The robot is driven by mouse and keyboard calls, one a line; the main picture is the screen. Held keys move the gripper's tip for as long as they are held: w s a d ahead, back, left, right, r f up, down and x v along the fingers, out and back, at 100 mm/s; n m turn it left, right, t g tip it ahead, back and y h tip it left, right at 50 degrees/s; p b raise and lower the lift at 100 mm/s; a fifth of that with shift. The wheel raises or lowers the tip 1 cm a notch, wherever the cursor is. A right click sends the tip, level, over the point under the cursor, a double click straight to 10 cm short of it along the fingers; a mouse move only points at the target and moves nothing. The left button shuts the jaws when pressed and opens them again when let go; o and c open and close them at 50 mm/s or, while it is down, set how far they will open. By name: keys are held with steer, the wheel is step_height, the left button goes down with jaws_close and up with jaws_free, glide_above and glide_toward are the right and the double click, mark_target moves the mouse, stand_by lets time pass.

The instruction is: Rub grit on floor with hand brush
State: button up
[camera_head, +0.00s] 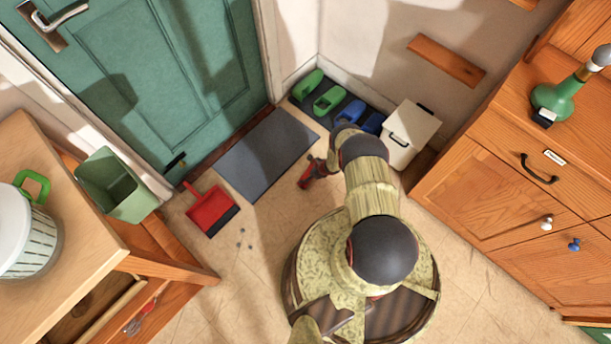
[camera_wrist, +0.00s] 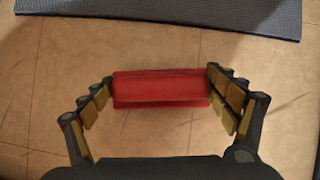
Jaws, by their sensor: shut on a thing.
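The hand brush shows as a red block (camera_wrist: 160,88) in the wrist view, held between the finger pads of my gripper (camera_wrist: 161,92). Its bristles are hidden there. In the head view my gripper (camera_head: 312,172) is over the floor by the near right corner of the grey mat, with the brush's red part (camera_head: 305,181) at its tip. I cannot tell whether the brush touches the floor. The grit (camera_head: 244,238) is several small dark specks on the tiled floor, left of my gripper and nearer my base. No grit shows in the wrist view.
A red dustpan (camera_head: 208,207) lies on the floor beside the grit. The grey mat (camera_head: 262,158) lies before the green door (camera_head: 170,75). A green bin (camera_head: 115,185) and wooden table (camera_head: 75,180) stand left. A white bin (camera_head: 408,135) and drawers (camera_head: 520,175) stand right.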

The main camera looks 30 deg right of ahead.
steer(key=shift+w+d+r, duration=0.1)
steer(key=shift+w+d, duration=0.15)
steer(key=shift+d, duration=0.35)
steer(key=shift+w+d, duration=0.2)
steer(key=shift+d, duration=0.35)
steer(key=shift+s, duration=0.2)
steer(key=shift+s+a+f+p, duration=0.15)
steer(key=shift+s+a+p, duration=0.15)
steer(key=shift+a, duration=0.35)
steer(key=shift+s+a+f+p, duration=0.1)
steer(key=shift+s+a+p, duration=0.25)
steer(key=shift+a, duration=0.3)
steer(key=shift+s+a+f+p, duration=0.15)
steer(key=shift+s+a+p, duration=0.15)
steer(key=shift+a, duration=0.35)
steer(key=shift+s+a+p, duration=0.35)
steer(key=shift+a+p, duration=0.15)
steer(key=shift+a, duration=0.4)
steer(key=shift+s+a+p, duration=0.35)
steer(key=shift+a+p, duration=0.1)
steer(key=shift+a, duration=0.4)
steer(key=shift+r, duration=0.1)
steer(key=shift+w+d, duration=0.1)
